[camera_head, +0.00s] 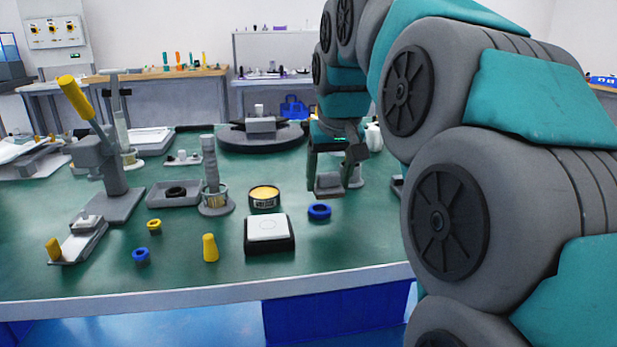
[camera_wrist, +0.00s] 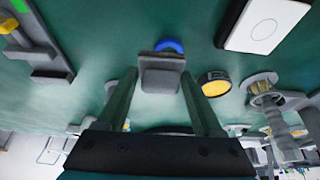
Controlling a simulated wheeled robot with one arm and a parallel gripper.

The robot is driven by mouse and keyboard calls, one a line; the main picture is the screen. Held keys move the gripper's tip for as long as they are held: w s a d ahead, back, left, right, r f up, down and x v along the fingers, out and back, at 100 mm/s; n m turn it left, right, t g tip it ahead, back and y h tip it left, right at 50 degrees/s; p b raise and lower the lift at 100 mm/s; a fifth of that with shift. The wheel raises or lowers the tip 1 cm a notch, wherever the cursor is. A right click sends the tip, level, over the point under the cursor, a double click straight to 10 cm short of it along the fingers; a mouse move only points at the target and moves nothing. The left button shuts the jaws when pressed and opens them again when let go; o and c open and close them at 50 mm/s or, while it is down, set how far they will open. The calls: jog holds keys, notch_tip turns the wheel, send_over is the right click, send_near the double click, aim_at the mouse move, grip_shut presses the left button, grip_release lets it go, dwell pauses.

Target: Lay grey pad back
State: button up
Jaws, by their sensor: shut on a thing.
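The grey pad (camera_head: 329,184) is a small grey block between the fingertips of my gripper (camera_head: 329,180), above the green table. In the wrist view the grey pad (camera_wrist: 161,75) sits between the two dark green fingers of my gripper (camera_wrist: 160,82), which are shut on it. A blue ring (camera_head: 319,212) lies on the table just in front of the pad; it also shows in the wrist view (camera_wrist: 170,45), partly covered by the pad. I cannot tell the exact gap between pad and table.
A white square in a black holder (camera_head: 268,228) and a yellow-topped round tin (camera_head: 264,197) stand to the left. A grey post in a base (camera_head: 212,178), a yellow-handled press (camera_head: 98,165) and a dark round stand (camera_head: 262,138) are further off. The front right table area is clear.

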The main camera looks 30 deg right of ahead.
jog(key=w+d, duration=0.1)
jog(key=w, duration=0.3)
jog(key=w+f+p, duration=0.1)
jog(key=w, duration=0.4)
jog(key=w+d, duration=0.1)
jog(key=w, duration=0.4)
jog(key=shift+d+f+p, duration=0.2)
jog(key=shift+d+p, duration=0.15)
jog(key=shift+f+p, duration=0.3)
jog(key=shift+f, duration=1.2)
jog(key=shift+f, duration=0.3)
jog(key=o, duration=1.3)
jog(key=b+v, duration=0.1)
jog(key=v, duration=0.7)
jog(key=shift+d, duration=0.4)
